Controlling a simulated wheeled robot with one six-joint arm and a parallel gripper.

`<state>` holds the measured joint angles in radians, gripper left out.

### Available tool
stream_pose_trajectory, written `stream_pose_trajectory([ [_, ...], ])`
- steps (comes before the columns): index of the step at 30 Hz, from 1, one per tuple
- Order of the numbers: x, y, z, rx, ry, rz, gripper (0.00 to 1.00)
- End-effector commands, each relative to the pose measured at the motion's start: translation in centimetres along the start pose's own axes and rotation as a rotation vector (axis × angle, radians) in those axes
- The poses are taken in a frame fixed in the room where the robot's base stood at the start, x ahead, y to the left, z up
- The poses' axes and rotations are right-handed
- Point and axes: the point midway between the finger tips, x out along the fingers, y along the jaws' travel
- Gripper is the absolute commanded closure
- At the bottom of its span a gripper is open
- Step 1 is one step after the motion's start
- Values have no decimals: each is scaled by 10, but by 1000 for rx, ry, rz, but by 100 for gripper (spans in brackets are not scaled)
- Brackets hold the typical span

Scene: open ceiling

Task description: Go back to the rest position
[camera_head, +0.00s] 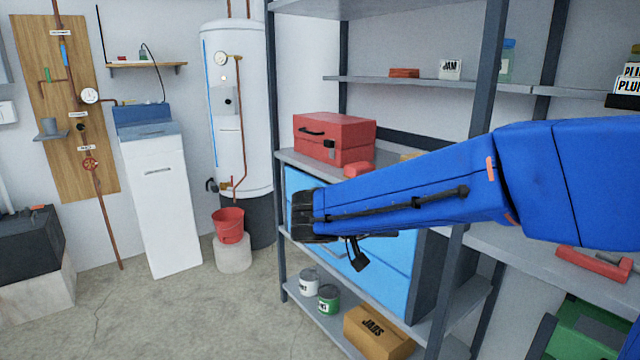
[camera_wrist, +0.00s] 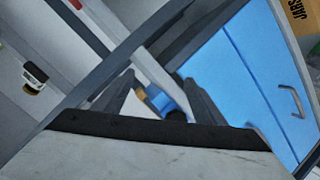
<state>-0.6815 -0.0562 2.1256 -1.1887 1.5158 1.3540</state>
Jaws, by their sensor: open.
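My blue arm reaches in from the right in the head view, in front of the grey metal shelf unit (camera_head: 486,70). Its dark end is in front of the light-blue cabinet (camera_head: 380,262); the fingers are not clear there. In the wrist view my gripper (camera_wrist: 160,85) is open, with its two dark fingers apart and nothing held between them. Beyond the fingers are shelf bars and a small blue and tan thing that I cannot make out. The blue cabinet (camera_wrist: 225,75) with its handle is at the right of that view.
A red toolbox (camera_head: 345,135) is on the middle shelf behind my arm. Two cans (camera_head: 328,298) and a cardboard box (camera_head: 378,334) are on the bottom shelf. A red bucket (camera_head: 228,225) stands before the white boiler (camera_head: 225,100). The floor at front left is clear.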

Motion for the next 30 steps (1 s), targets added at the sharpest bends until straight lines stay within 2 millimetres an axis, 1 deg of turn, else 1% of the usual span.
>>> stream_pose_trajectory([
  [1,14,17,16,-22,-63,-18,36],
  [3,28,34,41,-63,-146,-55,36],
  [5,36,47,62,-94,-212,-93,36],
  [6,41,55,75,-112,-253,-120,36],
  [9,49,73,110,-149,-344,-200,36],
  [12,52,86,143,-173,-419,-291,36],
  [15,50,97,174,-187,-475,-387,36],
  [17,47,102,191,-189,-499,-448,36],
  [18,45,104,202,-188,-512,-490,36],
  [21,36,109,227,-179,-528,-592,36],
  [27,16,111,264,-134,-500,-784,36],
  [30,6,110,274,-106,-464,-856,36],
])
